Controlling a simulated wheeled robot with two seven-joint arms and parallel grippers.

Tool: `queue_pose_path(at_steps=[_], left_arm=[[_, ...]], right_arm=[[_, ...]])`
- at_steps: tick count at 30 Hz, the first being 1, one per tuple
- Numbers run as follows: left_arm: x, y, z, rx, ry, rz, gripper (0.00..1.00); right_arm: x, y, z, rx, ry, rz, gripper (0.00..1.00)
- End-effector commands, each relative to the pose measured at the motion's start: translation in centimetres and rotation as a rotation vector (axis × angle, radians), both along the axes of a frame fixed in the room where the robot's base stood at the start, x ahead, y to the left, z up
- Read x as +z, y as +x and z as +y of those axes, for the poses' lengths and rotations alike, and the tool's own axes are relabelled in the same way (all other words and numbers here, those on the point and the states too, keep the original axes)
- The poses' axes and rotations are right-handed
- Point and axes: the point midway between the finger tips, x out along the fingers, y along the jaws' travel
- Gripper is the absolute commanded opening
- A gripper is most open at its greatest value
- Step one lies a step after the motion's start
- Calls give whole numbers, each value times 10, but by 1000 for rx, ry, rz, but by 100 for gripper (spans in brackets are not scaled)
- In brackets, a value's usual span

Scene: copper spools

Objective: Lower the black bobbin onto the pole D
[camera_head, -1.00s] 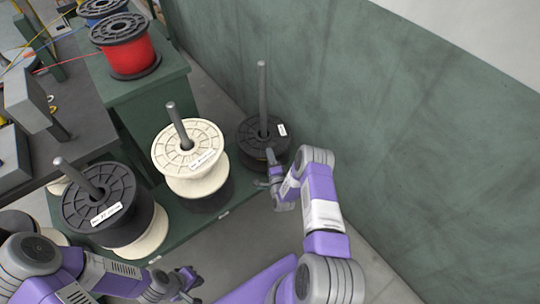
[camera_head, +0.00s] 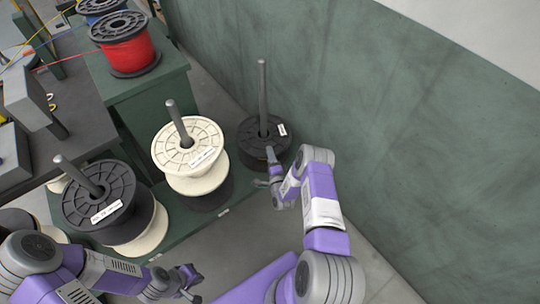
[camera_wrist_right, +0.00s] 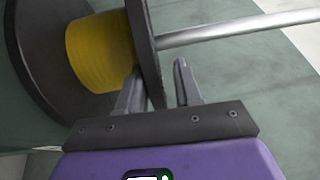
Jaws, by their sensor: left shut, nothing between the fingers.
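The black bobbin (camera_head: 252,137) is on the tall grey pole (camera_head: 263,90) at the far right of the green stand, with the pole through its centre. Its white label faces up. In the right wrist view its black flange (camera_wrist_right: 147,40) and yellow winding (camera_wrist_right: 98,52) show, with the pole (camera_wrist_right: 240,27) leading off to the right. My right gripper (camera_head: 269,168) is at the bobbin's near edge. In the wrist view its fingers (camera_wrist_right: 158,82) are apart, either side of the flange rim, with a gap to the right finger. My left gripper (camera_head: 190,280) is shut and empty at the front. No pole letter is readable.
A cream spool (camera_head: 187,150) sits above a black one on the middle pole. A black spool (camera_head: 98,195) sits above a cream one on the left pole. A red spool (camera_head: 127,50) stands on the green cabinet behind. A green wall (camera_head: 370,120) rises close on the right.

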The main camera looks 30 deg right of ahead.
Motion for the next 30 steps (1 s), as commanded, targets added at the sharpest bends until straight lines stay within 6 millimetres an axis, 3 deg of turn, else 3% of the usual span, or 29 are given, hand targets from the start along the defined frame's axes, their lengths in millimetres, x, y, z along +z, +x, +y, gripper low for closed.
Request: queue_pose_path(at_steps=[1,3,14,24,30], left_arm=[[0,0,0,0,0,0,0],[0,0,0,0,0,0,0],[3,0,0,0,0,0,0],[21,0,0,0,0,0,0],[24,0,0,0,0,0,0]], right_arm=[[2,1,0,0,-1,-4,40],[1,1,0,0,-1,-2,50],[-4,-7,2,0,5,14,51],[-5,-56,19,0,4,8,51],[-7,-71,23,-1,1,4,51]])
